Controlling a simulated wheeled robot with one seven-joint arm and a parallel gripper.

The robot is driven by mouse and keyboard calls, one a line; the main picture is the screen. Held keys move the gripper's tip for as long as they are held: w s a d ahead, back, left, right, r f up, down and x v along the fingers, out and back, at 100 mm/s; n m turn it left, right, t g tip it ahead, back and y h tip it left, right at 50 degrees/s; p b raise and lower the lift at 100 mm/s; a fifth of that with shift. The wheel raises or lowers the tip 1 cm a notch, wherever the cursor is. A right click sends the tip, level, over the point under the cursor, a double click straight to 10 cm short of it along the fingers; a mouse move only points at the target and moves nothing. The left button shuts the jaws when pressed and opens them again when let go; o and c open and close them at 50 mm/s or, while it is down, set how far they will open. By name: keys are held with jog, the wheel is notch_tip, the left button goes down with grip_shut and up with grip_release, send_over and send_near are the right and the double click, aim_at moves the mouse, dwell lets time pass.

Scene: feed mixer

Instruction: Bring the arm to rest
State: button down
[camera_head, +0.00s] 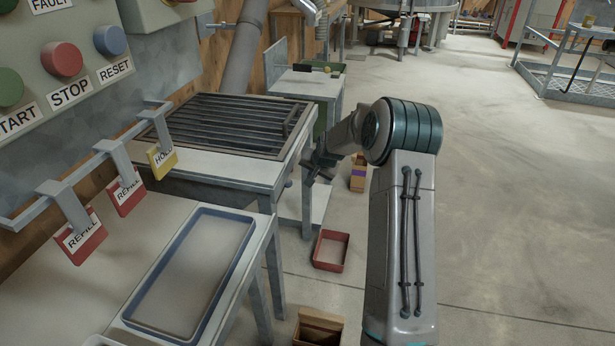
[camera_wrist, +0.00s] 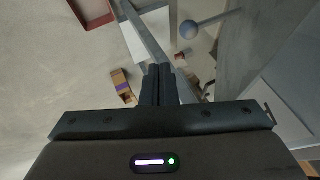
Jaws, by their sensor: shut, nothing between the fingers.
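My arm rises at the right of the head view and bends left at its dark ribbed joint. My gripper (camera_head: 313,169) is beside the right edge of the grated table (camera_head: 283,172), partly hidden by its own wrist. In the wrist view my gripper (camera_wrist: 161,68) shows its two dark fingers pressed together, with nothing between them. It points down past the table edge, over the floor side. I cannot tell from these views whether any part touches the table.
A near table holds an empty blue-rimmed tray (camera_head: 150,303). Refill tags (camera_head: 82,240) and a yellow hold tag (camera_head: 162,161) hang on a rail below the button panel (camera_head: 60,95). A red bin (camera_head: 331,250) and an open cardboard box (camera_head: 318,328) stand on the floor.

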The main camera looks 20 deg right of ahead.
jog(key=shift+s+r, duration=0.3)
jog(key=shift+r, duration=0.1)
jog(key=s+a+r+n+g+p, duration=0.15)
jog(key=s+a+r+p, duration=0.3)
jog(key=s+r, duration=0.5)
jog(key=s+a+r+n+g+p, duration=0.1)
jog(key=s+a+r+n+p, duration=0.15)
jog(key=s+r+p, duration=0.75)
jog(key=s+a+r+n+p, duration=0.1)
jog(key=s+a+r+p, duration=0.1)
jog(key=s+r, duration=0.6)
jog(key=s+a+r+n+g+h+p, duration=0.1)
jog(key=s+a+r+n+p, duration=0.1)
jog(key=s+r+p, duration=0.3)
jog(key=shift+s+r, duration=2.25)
jog(key=shift+s, duration=2.8)
jog(key=shift+a+g, duration=0.1)
jog(key=shift+g, duration=0.15)
